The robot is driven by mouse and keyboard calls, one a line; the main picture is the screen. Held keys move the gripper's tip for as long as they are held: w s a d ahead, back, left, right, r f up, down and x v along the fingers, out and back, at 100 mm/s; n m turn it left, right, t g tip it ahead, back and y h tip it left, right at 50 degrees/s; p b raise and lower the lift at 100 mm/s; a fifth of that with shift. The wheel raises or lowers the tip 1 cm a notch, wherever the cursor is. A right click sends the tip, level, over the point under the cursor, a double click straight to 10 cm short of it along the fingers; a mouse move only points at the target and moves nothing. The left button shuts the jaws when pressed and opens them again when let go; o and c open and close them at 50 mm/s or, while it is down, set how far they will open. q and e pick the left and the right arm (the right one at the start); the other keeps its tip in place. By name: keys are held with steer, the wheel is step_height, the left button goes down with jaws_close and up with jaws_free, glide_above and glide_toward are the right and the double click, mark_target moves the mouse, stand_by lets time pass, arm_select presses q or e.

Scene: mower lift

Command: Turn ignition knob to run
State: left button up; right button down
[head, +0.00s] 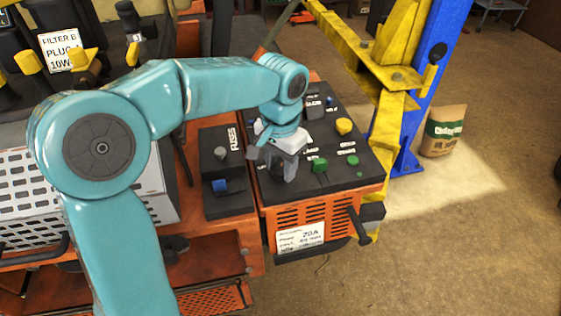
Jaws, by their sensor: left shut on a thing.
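The dark control panel (375,182) sits on top of an orange box at the middle right. My left gripper (281,171) points down at the left part of this panel. It is shut on what appears to be the ignition knob, which the gripper and wrist hide almost wholly. I cannot read the knob's label or tell its setting. A yellow knob (344,126) and green knobs, one at the middle (319,165) and one at the right (352,160), stand on the panel right of the gripper, apart from it. My right gripper is not in view.
A fuse panel (222,143) with a blue part (220,186) lies left of the control panel. A dark handle (359,226) sticks out at the box's front right. A yellow and blue lift post (418,95) stands behind right. A paper bag (443,131) stands on the open floor.

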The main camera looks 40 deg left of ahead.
mark_target(281, 169)
arm_select(q)
steer(key=shift+r+m, duration=0.1)
steer(key=shift+m, duration=0.4)
stand_by(0.3)
steer(key=o, duration=1)
steer(key=shift+w, duration=0.1)
steer(key=shift+o, duration=0.2)
step_height(281, 169, up, 16)
steer(key=p, duration=0.1)
